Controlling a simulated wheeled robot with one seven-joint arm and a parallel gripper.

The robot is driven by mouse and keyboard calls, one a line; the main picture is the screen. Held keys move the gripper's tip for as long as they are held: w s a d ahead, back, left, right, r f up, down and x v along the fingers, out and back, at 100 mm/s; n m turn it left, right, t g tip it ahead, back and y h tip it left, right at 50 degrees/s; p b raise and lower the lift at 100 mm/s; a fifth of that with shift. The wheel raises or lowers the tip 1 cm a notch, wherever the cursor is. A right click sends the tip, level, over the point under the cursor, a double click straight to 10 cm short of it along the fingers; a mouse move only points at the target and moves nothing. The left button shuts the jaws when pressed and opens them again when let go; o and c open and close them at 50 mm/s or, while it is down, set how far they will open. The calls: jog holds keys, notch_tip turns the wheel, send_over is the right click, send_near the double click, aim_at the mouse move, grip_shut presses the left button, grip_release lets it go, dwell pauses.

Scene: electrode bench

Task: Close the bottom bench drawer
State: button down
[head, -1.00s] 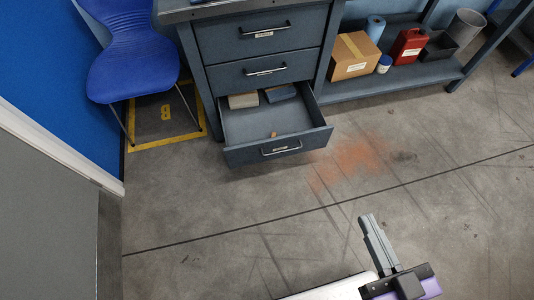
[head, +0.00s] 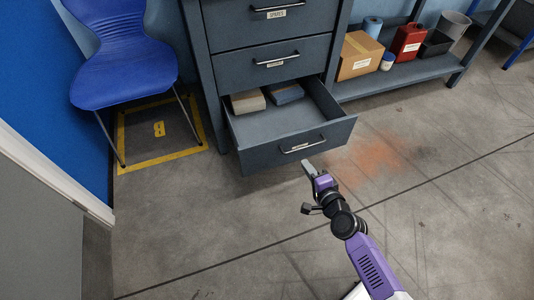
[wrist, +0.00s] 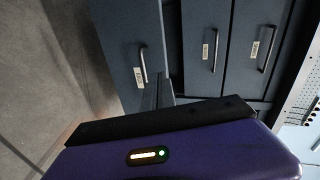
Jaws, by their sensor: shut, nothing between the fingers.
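The bottom bench drawer (head: 297,148) is pulled well out of the grey-blue bench cabinet in the head view. A light block (head: 248,102) and a dark blue block (head: 286,93) lie inside at its back. Its bar handle (head: 303,145) is on the front panel. My gripper (head: 308,168) is shut and empty, just in front of the drawer front, near the handle. I cannot tell if it touches. In the wrist view the drawer front (wrist: 122,50) and its handle (wrist: 143,65) show sideways, just beyond the gripper fingers (wrist: 162,92).
The two upper drawers, such as the middle one (head: 270,62), are shut. A blue chair (head: 125,55) stands to the left over a yellow floor marking (head: 160,152). A shelf (head: 400,80) with a cardboard box (head: 358,56) and a red can (head: 408,40) is at right.

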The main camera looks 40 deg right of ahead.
jog(key=m+b, duration=0.1)
jog(key=b, duration=0.3)
send_near(285, 139)
jog(key=x, duration=0.5)
jog(key=shift+w+d+f, duration=0.1)
jog(key=shift+w+f, duration=0.2)
jog(key=shift+w+d, duration=0.1)
jog(key=shift+w, duration=0.3)
